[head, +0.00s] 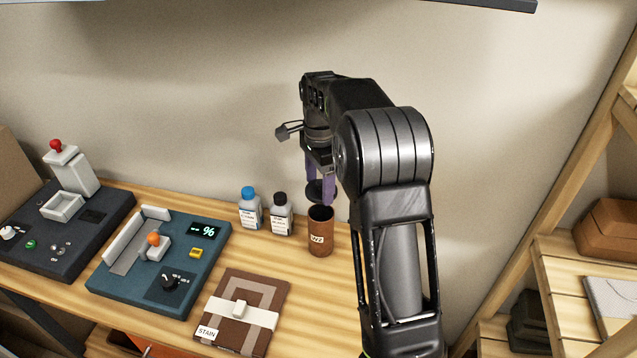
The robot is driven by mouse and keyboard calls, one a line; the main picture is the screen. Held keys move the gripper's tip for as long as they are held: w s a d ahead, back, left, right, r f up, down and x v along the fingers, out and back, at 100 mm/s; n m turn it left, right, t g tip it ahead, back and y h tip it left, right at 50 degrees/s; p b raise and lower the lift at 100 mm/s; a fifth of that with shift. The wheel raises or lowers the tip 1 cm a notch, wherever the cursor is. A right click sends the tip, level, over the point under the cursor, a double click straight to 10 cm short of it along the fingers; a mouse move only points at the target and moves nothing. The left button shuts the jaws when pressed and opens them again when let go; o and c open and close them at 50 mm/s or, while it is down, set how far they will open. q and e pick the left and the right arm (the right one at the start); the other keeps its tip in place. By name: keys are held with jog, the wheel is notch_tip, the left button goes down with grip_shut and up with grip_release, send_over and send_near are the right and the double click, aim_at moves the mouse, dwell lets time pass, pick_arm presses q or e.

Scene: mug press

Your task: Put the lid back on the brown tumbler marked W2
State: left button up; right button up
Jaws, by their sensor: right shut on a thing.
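The brown tumbler (320,246) marked W2 stands upright on the wooden table, its open top showing. My right gripper (320,186) is above the tumbler, with its purple fingers pointing down. It is shut on a dark round lid (317,195), which is held a little above the tumbler's rim and looks apart from it. The far finger and part of the lid are partly hidden. My left gripper is not in view.
Two bottles, one with a blue cap (250,210) and one with a black cap (281,216), stand just left of the tumbler. A brown STAIN board (268,287) lies in front. A teal device (126,284) and a dark device (96,240) sit farther left. Shelves (570,255) stand at right.

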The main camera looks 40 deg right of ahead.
jog(key=shift+f, duration=0.2)
jog(key=shift+f, duration=0.8)
jog(key=shift+f+b, duration=1.1)
jog(key=shift+f, duration=1.15)
jog(key=shift+p, duration=0.35)
jog(key=shift+f, duration=0.1)
dwell(0.5)
jog(key=o, duration=1.4)
jog(key=shift+o, duration=0.6)
